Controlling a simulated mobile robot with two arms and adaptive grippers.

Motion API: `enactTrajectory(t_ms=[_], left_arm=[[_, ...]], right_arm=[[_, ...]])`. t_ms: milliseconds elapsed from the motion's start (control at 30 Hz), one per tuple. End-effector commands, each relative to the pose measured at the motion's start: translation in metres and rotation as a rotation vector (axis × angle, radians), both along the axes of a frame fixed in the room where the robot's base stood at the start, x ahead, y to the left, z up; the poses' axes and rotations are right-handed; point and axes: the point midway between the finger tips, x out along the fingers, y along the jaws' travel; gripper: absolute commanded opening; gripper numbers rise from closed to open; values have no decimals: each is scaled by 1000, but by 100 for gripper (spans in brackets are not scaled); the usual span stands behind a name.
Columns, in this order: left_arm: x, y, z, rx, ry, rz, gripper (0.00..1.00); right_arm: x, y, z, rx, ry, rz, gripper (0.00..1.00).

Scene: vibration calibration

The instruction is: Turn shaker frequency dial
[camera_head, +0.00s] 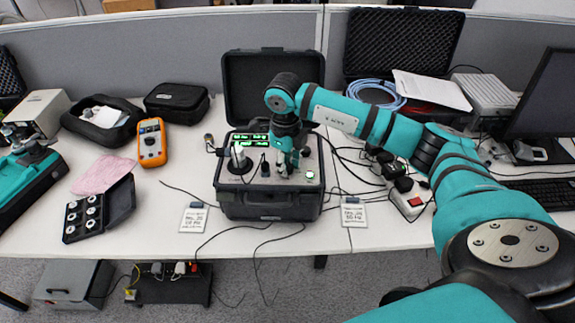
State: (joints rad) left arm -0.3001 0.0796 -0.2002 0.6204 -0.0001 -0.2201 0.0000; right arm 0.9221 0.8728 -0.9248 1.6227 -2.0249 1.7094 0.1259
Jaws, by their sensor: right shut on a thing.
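The shaker unit is an open black case (268,208) in the middle of the table, with its lid raised behind. Its panel carries green lit displays (250,139), a pale cylindrical part (238,157) on the left and a small dark knob (265,168). My right gripper (286,172) points down onto the panel, right of that knob. It is shut on a dial there, which the fingers hide almost wholly. A lit round button (310,174) shows right of the gripper.
An orange multimeter (152,143), a pink cloth (103,174) and a black box of small parts (86,214) lie to the left. Cables and a power strip (407,197) lie to the right. Two labelled cards (193,219) (353,213) flank the case near the front edge.

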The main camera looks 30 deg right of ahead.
Motion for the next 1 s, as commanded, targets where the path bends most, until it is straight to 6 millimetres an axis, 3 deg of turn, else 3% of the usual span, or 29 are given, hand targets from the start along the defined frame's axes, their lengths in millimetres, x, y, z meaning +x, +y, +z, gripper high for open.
enactTrajectory(t_ms=[733, 767, 933, 1000], left_arm=[[0, 0, -3, 0, 0, 0, 0], [0, 0, -3, 0, 0, 0, 0], [0, 0, -3, 0, 0, 0, 0], [0, 0, -3, 0, 0, 0, 0]], right_arm=[[1, -1, 2, -1, -5, -100, 0], [1, -1, 2, -1, -5, -100, 29], [1, -1, 1, -1, -3, -99, 51], [1, 0, 1, 0, -2, -99, 51]])
